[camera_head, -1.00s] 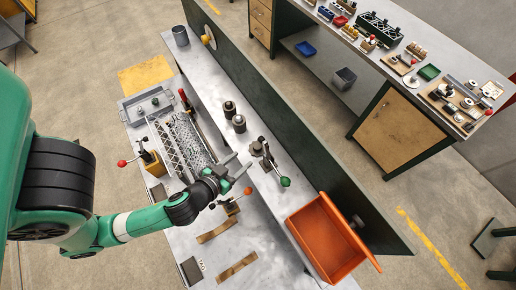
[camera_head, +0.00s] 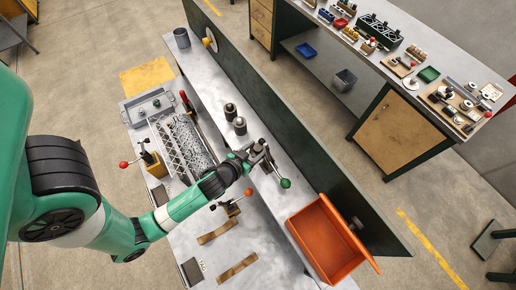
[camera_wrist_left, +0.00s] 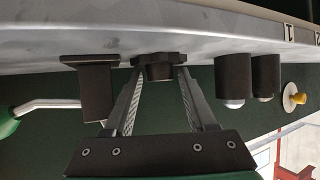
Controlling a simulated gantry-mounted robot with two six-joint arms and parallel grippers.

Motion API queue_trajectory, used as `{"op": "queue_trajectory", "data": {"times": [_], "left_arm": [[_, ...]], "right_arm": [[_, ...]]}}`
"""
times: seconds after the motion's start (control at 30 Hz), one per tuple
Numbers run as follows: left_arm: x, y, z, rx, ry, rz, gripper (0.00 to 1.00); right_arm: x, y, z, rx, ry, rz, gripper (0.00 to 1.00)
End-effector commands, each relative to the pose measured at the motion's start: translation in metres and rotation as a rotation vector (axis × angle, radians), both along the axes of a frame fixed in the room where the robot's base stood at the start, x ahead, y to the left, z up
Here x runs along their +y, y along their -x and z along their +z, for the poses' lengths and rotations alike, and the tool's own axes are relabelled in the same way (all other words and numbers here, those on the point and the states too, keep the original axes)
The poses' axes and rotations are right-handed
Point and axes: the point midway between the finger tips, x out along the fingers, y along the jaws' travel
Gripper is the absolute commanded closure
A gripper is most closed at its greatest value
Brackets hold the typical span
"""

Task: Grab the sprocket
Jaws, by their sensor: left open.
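The sprocket (camera_wrist_left: 158,66) shows in the left wrist view as a dark toothed disc with a hub, against the grey shelf surface. My left gripper (camera_wrist_left: 160,78) is open, with one fingertip on each side of the sprocket's hub. I cannot tell whether the fingers touch it. In the head view my left gripper (camera_head: 250,155) is over the narrow shelf, beside a lever device with a green knob (camera_head: 285,183). The sprocket cannot be made out there behind the gripper. My right gripper is not in view.
Two dark cylinders (camera_head: 235,117) stand on the shelf close to the gripper; the wrist view shows them right of the fingers. A dark block (camera_wrist_left: 92,85) is left of the fingers. An orange bin (camera_head: 325,240) is at the lower right. A green panel (camera_head: 300,150) runs behind the shelf.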

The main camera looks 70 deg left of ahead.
Motion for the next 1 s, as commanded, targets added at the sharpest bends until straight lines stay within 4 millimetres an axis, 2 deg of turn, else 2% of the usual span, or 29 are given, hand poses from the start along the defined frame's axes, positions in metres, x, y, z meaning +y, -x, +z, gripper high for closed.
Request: {"op": "queue_trajectory", "data": {"times": [0.07, 0.3, 0.4, 0.83, 1.0], "left_arm": [[0.000, 0.000, 0.000, 0.000, 0.000, 0.000, 0.43], [0.000, 0.000, 0.000, 0.000, 0.000, 0.000, 0.87], [0.000, 0.000, 0.000, 0.000, 0.000, 0.000, 1.00], [0.000, 0.000, 0.002, -0.002, -0.001, -0.001, 1.00], [-0.001, -0.001, 0.011, -0.003, -0.001, -0.002, 1.00]], "right_arm": [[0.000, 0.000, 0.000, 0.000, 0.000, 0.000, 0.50], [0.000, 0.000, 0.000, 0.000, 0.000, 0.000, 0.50], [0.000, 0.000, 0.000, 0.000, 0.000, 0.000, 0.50], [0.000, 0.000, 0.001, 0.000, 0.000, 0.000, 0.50], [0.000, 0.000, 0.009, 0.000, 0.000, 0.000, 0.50]]}}
